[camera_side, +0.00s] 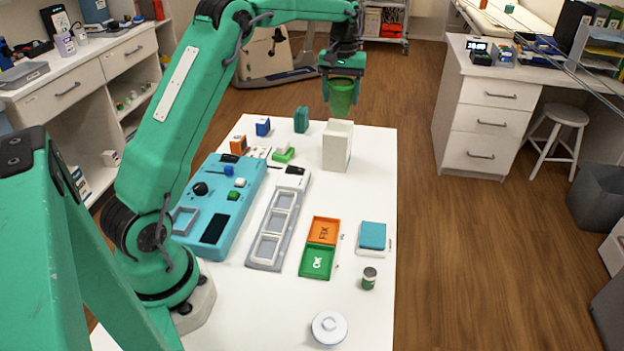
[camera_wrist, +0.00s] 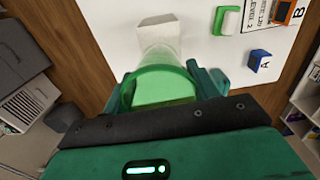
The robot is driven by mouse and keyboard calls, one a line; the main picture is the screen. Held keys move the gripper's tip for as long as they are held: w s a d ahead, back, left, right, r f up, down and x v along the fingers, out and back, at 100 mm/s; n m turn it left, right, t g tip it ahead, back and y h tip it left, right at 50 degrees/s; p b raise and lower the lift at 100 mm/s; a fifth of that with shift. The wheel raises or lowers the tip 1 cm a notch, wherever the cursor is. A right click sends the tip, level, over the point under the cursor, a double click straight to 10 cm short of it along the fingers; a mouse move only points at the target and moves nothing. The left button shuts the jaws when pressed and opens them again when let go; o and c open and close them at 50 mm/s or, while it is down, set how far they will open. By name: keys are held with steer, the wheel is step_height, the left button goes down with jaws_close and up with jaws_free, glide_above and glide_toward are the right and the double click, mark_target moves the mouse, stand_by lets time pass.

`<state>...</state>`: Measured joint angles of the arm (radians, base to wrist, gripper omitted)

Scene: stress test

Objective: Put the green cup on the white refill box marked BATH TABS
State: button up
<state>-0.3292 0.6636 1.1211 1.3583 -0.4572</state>
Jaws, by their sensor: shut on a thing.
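The green cup (camera_side: 341,98) is between the jaws of my gripper (camera_side: 342,82), which are shut on it. In the side view the cup hangs just above the tall white box (camera_side: 337,147) near the far right edge of the white table; whether they touch cannot be told. In the wrist view the cup (camera_wrist: 160,83) is large between the two fingers (camera_wrist: 163,85), and the white box (camera_wrist: 158,36) shows beyond it. No marking is readable on the box.
A teal block (camera_side: 301,120) and a blue block (camera_side: 263,127) stand left of the white box. A turquoise panel (camera_side: 213,195), a grey frame tray (camera_side: 277,222), an orange and green tray (camera_side: 319,246) and a round white lid (camera_side: 329,328) lie nearer. The table's right front part has free room.

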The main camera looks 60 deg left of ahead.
mark_target(340, 107)
steer(key=shift+a+f, duration=0.1)
steer(key=shift+a, duration=0.1)
steer(key=shift+f, duration=2)
steer(key=shift+f, duration=0.15)
steer(key=o, duration=0.9)
steer(key=shift+o, duration=0.2)
step_height(340, 107, up, 12)
steer(key=shift+r, duration=0.2)
